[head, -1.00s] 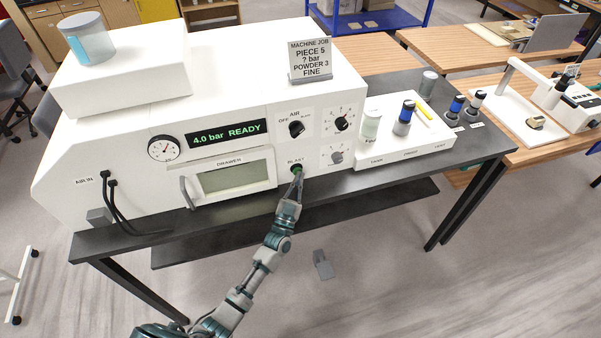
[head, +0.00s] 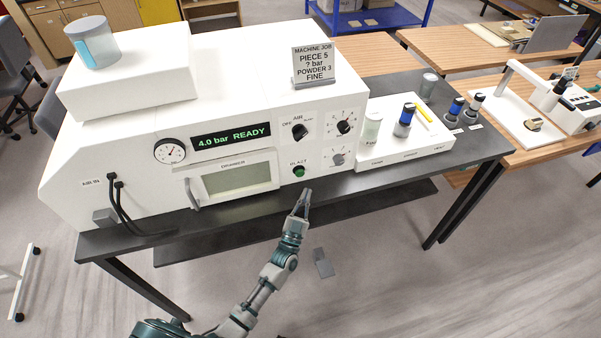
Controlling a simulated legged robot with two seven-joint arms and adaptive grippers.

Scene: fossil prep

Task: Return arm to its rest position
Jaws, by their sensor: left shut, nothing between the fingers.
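My left gripper (head: 304,197) is shut and empty. It hangs in front of the bench edge, just below and apart from the green BLAST button (head: 299,171). The white blasting machine (head: 120,145) stands on the dark bench. Its display (head: 231,136) reads "4.0 bar READY". The drawer (head: 238,178) with its window and handle is closed. The AIR knob (head: 299,132) and other dials sit on the right of the panel. My right gripper is not in view.
The dark bench (head: 385,182) carries a white tray (head: 400,153) with jars and a yellow stick on the right. A grey pedal (head: 323,263) lies on the floor. Wooden tables (head: 470,50) stand behind and right. The floor in front of the bench is open.

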